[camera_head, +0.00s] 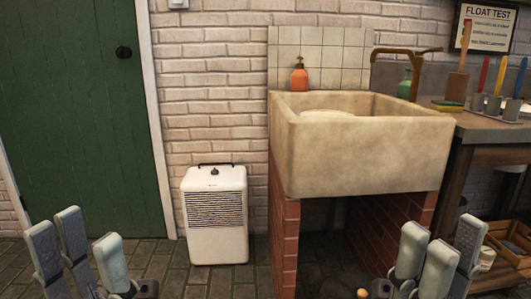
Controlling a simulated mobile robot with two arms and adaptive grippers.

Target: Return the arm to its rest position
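My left gripper (86,246) is at the bottom left of the head view, in front of the green door. Its fingers point up and stand apart, with nothing between them. My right gripper (440,250) is at the bottom right, in front of the sink's lower right side. Its fingers also point up, spread and empty. Both arms are mostly out of the picture below the grippers.
A stone sink (370,155) stands on brick legs, with a pale round item (328,113) partly hidden inside. A white dehumidifier-like unit (216,215) stands on the floor. A wooden workbench (485,128) with brushes is at right. A wooden crate (508,250) sits below it.

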